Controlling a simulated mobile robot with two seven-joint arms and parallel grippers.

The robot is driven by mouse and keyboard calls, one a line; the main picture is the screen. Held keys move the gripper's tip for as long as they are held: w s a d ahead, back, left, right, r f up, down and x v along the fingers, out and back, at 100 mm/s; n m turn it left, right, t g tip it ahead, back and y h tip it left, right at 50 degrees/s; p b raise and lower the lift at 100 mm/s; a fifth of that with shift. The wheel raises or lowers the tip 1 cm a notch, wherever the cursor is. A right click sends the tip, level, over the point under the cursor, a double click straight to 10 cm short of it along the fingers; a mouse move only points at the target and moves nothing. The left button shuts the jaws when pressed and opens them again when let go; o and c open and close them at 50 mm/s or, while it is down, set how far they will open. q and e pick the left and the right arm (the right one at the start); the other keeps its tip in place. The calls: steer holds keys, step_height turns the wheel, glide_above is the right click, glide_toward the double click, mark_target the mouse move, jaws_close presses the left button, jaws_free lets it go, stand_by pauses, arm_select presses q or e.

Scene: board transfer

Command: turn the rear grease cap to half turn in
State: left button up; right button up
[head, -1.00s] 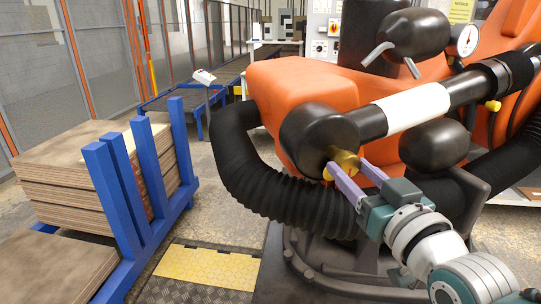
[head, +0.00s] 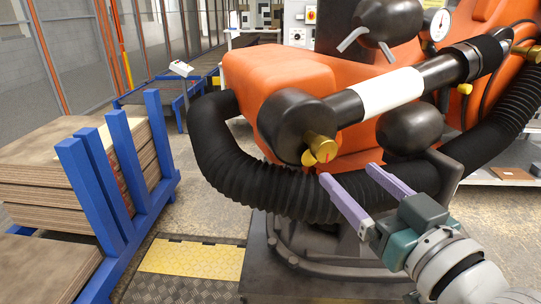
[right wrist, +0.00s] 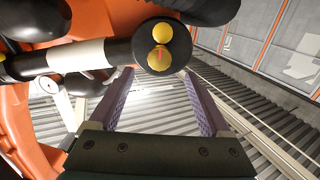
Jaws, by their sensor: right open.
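A brass grease cap (head: 320,145) sits on the end of the black cylinder joint at the near end of the white-banded arm. A smaller brass piece (head: 308,158) shows beside it. In the right wrist view two yellow round parts show on the black end, and the lower cap (right wrist: 159,58) carries a red mark. Other brass fittings sit further along, one under the arm (head: 464,89) and one at the far right (head: 526,53). I cannot tell which is called rear. My right gripper (head: 349,173) is open and empty, below and right of the near cap, apart from it. My left gripper is not in view.
A thick black corrugated hose (head: 213,150) loops below the orange machine body (head: 262,80). A black rounded part (head: 408,130) hangs close above my right gripper. A blue rack (head: 85,190) with stacked boards (head: 30,170) stands at left. A yellow floor plate (head: 188,258) lies in front.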

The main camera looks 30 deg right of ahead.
steer(key=shift+s+a, duration=0.2)
steer(key=shift+s, duration=1.2)
